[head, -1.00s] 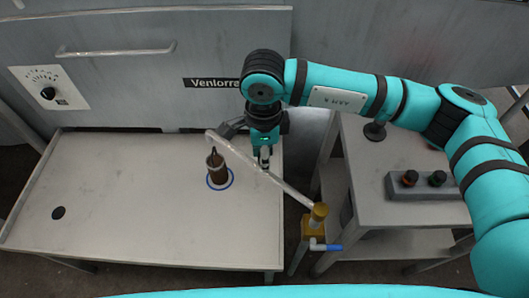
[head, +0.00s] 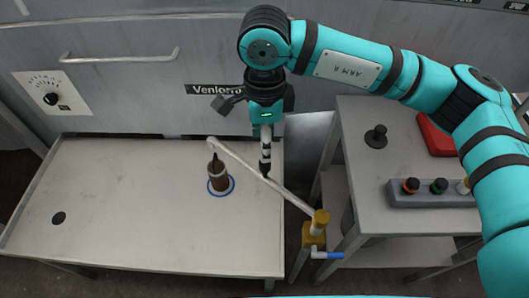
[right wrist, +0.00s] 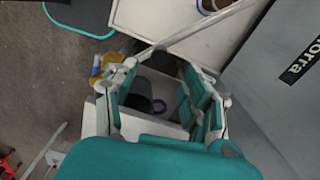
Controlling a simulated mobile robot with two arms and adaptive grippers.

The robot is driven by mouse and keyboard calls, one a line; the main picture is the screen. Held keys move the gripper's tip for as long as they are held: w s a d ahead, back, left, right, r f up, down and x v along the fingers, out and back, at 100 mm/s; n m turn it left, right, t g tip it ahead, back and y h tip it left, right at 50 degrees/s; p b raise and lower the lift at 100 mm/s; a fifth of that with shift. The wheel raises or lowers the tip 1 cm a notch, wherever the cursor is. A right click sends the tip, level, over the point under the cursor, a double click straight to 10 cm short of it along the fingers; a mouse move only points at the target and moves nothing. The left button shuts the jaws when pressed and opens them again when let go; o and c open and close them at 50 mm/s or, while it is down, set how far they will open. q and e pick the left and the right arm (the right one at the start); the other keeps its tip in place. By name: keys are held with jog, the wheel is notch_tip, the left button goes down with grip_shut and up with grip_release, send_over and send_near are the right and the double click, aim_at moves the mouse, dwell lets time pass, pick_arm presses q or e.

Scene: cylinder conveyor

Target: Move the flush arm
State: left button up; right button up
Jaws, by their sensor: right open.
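The flush arm (head: 245,164) is a white pipe running from a gold post (head: 315,228) with a blue-handled tap at lower right up to a bent end over the table. Its end is beside a brown cylinder (head: 219,181) standing inside a blue ring on the table. My right gripper (head: 265,168) points down, open and empty, just behind the middle of the pipe in the head view; I cannot tell if it touches. In the right wrist view the pipe (right wrist: 205,27) passes beyond the open fingers. My left gripper is not in view.
The grey table (head: 120,210) has a dark hole at left. A side stand (head: 365,180) at right holds a button box (head: 425,194), a black knob (head: 376,136) and a red object (head: 436,137). A grey machine wall with a handle (head: 120,58) and dial stands behind.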

jog(key=shift+r, duration=2.15)
